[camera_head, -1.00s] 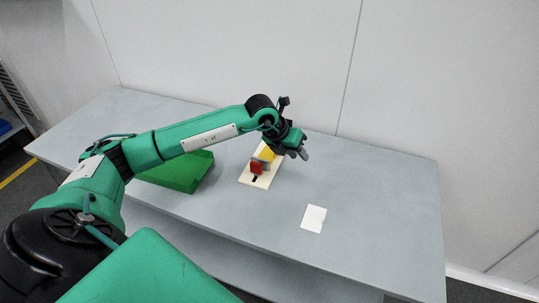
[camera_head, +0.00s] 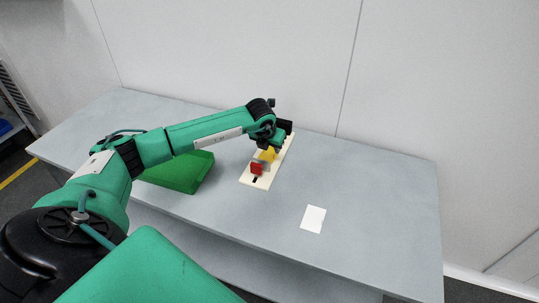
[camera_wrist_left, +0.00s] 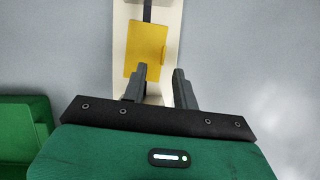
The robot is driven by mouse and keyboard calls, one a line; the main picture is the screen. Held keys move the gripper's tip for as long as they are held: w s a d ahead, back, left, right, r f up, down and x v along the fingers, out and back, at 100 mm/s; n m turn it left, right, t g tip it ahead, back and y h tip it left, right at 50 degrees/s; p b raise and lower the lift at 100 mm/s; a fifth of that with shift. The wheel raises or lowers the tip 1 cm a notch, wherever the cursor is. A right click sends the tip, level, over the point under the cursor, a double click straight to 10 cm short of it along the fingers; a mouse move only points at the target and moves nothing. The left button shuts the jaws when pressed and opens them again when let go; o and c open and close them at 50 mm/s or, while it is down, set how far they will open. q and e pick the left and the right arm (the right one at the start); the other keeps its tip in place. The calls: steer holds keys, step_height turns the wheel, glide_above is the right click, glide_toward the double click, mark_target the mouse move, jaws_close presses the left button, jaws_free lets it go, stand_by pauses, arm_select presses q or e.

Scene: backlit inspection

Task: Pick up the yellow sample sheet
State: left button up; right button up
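The yellow sample sheet (camera_head: 267,154) stands on a long cream board (camera_head: 248,182) on the grey table, behind a red piece. In the left wrist view the yellow sheet (camera_wrist_left: 147,48) shows just beyond my fingertips, with a dark strip above it. My left gripper (camera_wrist_left: 160,74) is open with an empty gap between its fingers. Its left fingertip overlaps the sheet's lower edge in that view; I cannot tell whether they touch. In the head view my left gripper hangs over the board's far part, and its fingers are mostly hidden. My right gripper is in neither view.
A green tray (camera_head: 185,178) lies left of the board, under my left arm. A white card (camera_head: 313,219) lies to the right. The table's (camera_head: 385,200) right side is clear.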

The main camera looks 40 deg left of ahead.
mark_target(269, 156)
arm_select(q)
steer(key=x, duration=0.3)
steer(key=shift+w+d+p, duration=0.15)
steer(key=shift+w+p, duration=0.2)
steer(key=shift+w, duration=0.05)
steer(key=shift+w+f, duration=0.2)
steer(key=shift+f, duration=0.45)
steer(key=shift+c, duration=0.4)
jaws_close()
